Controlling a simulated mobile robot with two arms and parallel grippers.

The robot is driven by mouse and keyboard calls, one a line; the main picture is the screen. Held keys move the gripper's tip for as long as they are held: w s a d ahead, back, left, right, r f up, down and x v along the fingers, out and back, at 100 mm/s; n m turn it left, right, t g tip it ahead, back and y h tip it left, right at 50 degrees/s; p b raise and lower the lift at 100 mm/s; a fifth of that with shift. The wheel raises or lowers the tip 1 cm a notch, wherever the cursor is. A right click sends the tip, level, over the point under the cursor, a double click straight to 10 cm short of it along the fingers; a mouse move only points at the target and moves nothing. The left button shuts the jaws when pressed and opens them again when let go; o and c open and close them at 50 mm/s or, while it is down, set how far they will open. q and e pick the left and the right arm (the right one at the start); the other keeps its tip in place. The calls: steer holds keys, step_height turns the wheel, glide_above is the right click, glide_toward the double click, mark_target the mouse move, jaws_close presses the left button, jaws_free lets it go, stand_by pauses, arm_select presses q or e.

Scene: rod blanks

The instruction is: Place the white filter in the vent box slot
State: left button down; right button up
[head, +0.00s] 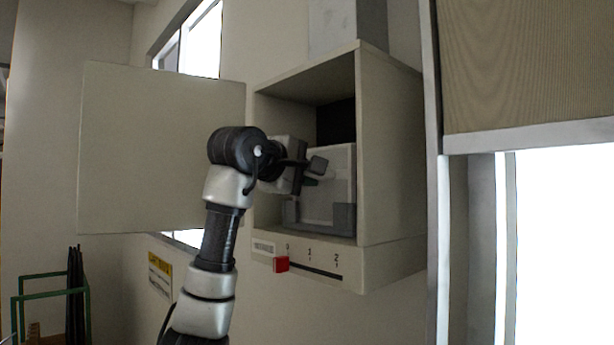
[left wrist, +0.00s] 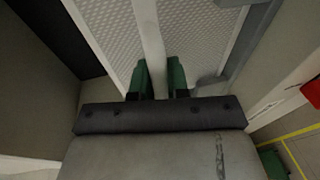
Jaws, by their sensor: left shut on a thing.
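The vent box (head: 390,150) is fixed to the wall, its door (head: 160,150) open to the left. My left gripper (head: 316,168) reaches into the box opening. The white filter (head: 342,185) stands roughly upright inside, its lower edge by grey corner brackets (head: 343,218). In the left wrist view, the green-padded fingers of my left gripper (left wrist: 160,78) are shut on a pale bar across the middle of the filter's mesh face (left wrist: 108,35). My gripper hides part of the filter, and I cannot tell whether it is fully seated in the slot. My right gripper is not in view.
Under the opening, a red slider (head: 281,264) sits at the left of a numbered scale. A dark opening (head: 336,122) shows behind the filter. The open door closes off the left side; a green-framed rack (head: 50,295) stands at lower left.

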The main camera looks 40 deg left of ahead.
arm_select(q)
steer(key=shift+s, duration=0.2)
steer(key=c, duration=1.1)
jaws_free()
steer(key=shift+w, duration=0.1)
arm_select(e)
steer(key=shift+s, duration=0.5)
arm_select(q)
steer(key=shift+s+r, duration=0.1)
steer(key=shift+s, duration=0.15)
steer(key=a+b+v, duration=0.1)
steer(key=b+v, duration=0.2)
steer(key=v, duration=0.8)
steer(key=shift+s+d, duration=0.3)
steer(key=shift+d, duration=0.2)
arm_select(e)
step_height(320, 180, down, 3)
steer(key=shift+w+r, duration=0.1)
